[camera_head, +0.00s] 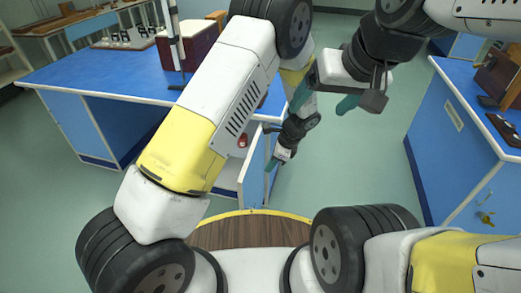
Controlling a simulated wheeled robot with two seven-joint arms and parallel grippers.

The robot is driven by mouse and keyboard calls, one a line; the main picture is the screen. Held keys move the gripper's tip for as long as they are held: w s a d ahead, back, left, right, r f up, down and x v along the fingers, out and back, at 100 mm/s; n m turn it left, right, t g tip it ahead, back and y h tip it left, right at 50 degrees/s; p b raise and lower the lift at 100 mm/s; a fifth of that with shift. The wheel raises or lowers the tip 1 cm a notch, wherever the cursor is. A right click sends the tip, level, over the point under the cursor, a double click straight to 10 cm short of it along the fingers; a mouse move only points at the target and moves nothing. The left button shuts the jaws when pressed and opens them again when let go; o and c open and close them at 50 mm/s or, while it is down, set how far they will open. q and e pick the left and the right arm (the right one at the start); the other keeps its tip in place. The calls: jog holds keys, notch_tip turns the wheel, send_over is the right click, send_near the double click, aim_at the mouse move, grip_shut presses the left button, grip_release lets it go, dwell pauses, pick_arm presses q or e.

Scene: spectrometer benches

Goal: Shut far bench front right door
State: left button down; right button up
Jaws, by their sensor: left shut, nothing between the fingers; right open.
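A blue bench (110,75) stands at the left, partly hidden behind my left arm. One of its front doors (254,170) stands open, its pale edge towards me; part of it is hidden by my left arm. My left gripper (272,163) is shut and empty, its green fingertips close to the right side of this door. I cannot tell whether they touch it. My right gripper (324,100) is open and empty, higher up and to the right, with its two green fingers apart.
Another blue bench (455,150) stands at the right, with keys (485,217) in its front. A reddish-brown box (190,45) stands on the left bench. The green floor (350,175) between the benches is clear.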

pick_arm(q)
send_near(246, 185)
notch_tip(246, 185, down, 4)
jog(key=s+d, duration=0.1)
jog(key=d, duration=0.1)
jog(key=shift+w+a+r, duration=0.15)
jog(key=shift+w+a, duration=0.15)
jog(key=shift+a, duration=0.55)
jog(key=shift+w+a+r, duration=0.1)
jog(key=shift+w+a, duration=0.15)
jog(key=shift+a, duration=0.6)
jog(key=shift+a, duration=0.15)
